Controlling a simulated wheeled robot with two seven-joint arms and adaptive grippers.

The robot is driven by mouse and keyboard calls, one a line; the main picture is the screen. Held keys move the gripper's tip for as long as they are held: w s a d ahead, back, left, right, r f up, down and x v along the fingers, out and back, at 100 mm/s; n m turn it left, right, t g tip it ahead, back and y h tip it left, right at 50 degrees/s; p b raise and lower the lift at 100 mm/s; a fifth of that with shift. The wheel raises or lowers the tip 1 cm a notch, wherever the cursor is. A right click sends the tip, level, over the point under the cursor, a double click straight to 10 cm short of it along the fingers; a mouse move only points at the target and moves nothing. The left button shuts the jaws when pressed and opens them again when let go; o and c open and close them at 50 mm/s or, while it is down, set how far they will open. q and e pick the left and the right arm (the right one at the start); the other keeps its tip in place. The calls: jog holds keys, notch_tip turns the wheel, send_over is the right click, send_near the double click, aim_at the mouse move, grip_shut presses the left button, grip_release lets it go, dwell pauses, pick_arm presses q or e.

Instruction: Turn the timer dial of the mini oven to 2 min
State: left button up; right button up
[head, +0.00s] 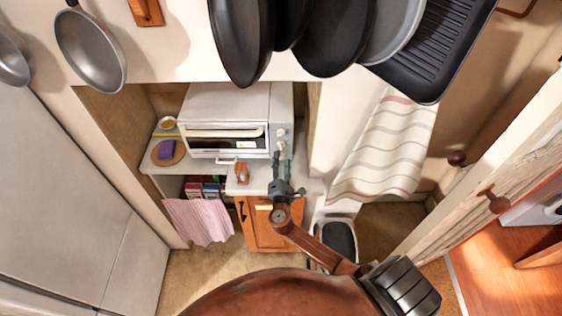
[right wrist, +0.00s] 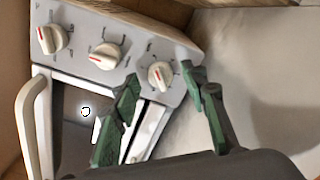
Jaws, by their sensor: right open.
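The white mini oven (head: 225,103) stands in the niche on the counter, its control panel (head: 282,128) at the right of its glass door. In the right wrist view three cream dials with red pointer marks show: one far left (right wrist: 51,39), a middle one (right wrist: 106,56) and one at the right end (right wrist: 160,75). The labels are too small to read, so I cannot tell which is the timer. My right gripper (head: 281,156) is open, its green fingers on either side of the right-end dial. Contact is not clear. My left gripper is not in view.
The oven door handle (right wrist: 32,120) sticks out left of the fingers. A small wooden object (head: 242,173) stands on the counter before the oven. A purple item (head: 166,149) lies on a round board at left. Pans (head: 240,40) hang above; a striped cloth (head: 385,150) hangs at right.

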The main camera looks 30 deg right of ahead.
jog(key=v, duration=1.1)
jog(key=shift+s+a, duration=0.3)
jog(key=shift+n, duration=0.5)
jog(key=b+x, duration=0.4)
jog(key=b, duration=0.5)
jog(key=shift+f+b, duration=0.15)
jog(key=shift+b, duration=0.25)
jog(key=shift+w+d, duration=0.35)
jog(key=shift+w, duration=0.2)
jog(key=x, duration=0.6)
jog(key=shift+w+d, duration=0.2)
jog(key=shift+w, duration=0.05)
grip_shut()
